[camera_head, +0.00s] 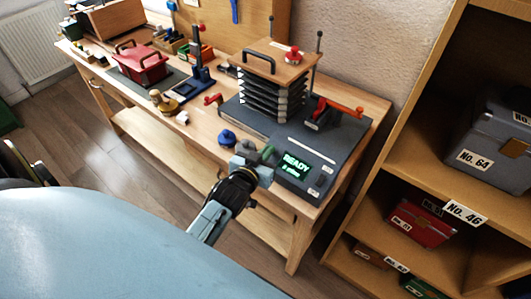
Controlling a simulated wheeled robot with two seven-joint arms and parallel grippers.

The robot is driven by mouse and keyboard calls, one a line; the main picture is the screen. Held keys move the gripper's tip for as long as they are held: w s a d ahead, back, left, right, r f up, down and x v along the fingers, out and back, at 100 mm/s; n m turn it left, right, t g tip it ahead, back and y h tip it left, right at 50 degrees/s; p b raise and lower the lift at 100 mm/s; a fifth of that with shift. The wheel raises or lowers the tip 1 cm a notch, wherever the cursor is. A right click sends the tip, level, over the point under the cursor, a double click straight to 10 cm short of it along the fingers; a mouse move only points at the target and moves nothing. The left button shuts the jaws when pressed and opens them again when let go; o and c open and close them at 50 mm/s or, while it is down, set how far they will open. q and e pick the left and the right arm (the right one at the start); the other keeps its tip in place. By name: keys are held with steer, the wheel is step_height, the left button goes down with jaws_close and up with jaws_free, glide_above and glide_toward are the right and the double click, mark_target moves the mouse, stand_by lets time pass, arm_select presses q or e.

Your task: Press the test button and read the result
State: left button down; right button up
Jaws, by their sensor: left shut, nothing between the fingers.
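A dark test device (253,128) lies on the right end of the wooden workbench. Its small screen (296,164) shows "READY" in green, with a smaller second line too small to read. A green round part (268,153), which looks like a button, sits just left of the screen. My left gripper (258,165) is shut and empty at the device's front edge, close to the green part. I cannot tell whether it touches it. A stack of dark layers under a wooden plate (280,58) stands on the device. My right gripper is not in view.
A blue knob (227,137) stands left of my gripper. A red-handled clamp (338,108) is on the device's right. A red box (141,64) and a brass piece (165,101) lie farther left. A wooden shelf (411,156) with numbered boxes stands at right.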

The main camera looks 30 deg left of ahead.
arm_select(q)
steer(key=shift+w+f+b, duration=0.35)
steer(key=shift+f+b, duration=0.05)
steer(key=shift+f, duration=0.4)
steer(key=shift+s+f, duration=0.1)
steer(key=shift+s, duration=0.1)
steer(key=s+d+r+p, duration=0.1)
steer(key=s+r+p, duration=0.3)
steer(key=s, duration=0.7)
step_height(320, 180, up, 3)
steer(key=shift+s+d+f+p, duration=0.2)
steer(key=shift+s+d+p, duration=0.1)
steer(key=shift+s+p, duration=0.1)
steer(key=shift+w, duration=0.1)
